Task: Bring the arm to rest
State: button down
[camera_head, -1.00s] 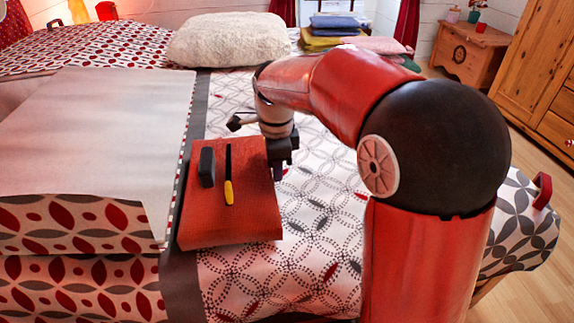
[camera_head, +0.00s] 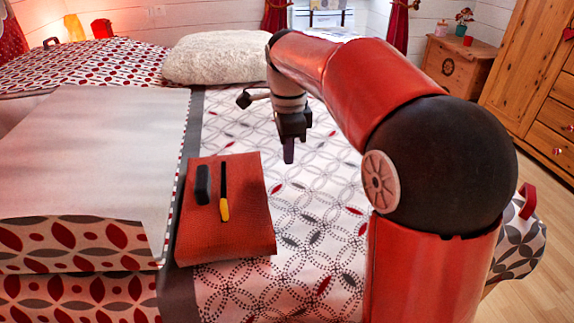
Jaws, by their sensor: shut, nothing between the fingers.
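My gripper (camera_head: 289,152) is shut and empty. It points down in the air above the patterned bedspread (camera_head: 310,240), to the right of a red box-like block (camera_head: 230,240) and apart from it. My red arm arches up from the lower right and bends over to the gripper, hiding part of the bed behind it.
A grey-white sheet (camera_head: 90,150) covers the bed's left. A fluffy pillow (camera_head: 215,58) lies at the back. A wooden dresser (camera_head: 540,90) stands right.

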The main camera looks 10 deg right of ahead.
jog(key=s+d+f+n+t, duration=0.2)
jog(key=s+d+n, duration=0.1)
jog(key=s+n, duration=0.6)
jog(key=s+d+f+n+t, duration=0.2)
jog(key=s+n, duration=0.6)
jog(key=s, duration=0.5)
jog(key=shift+s+d+n+t, duration=0.2)
jog(key=shift+d+n+t, duration=0.2)
jog(key=shift+d+t, duration=0.3)
jog(key=shift+f, duration=0.1)
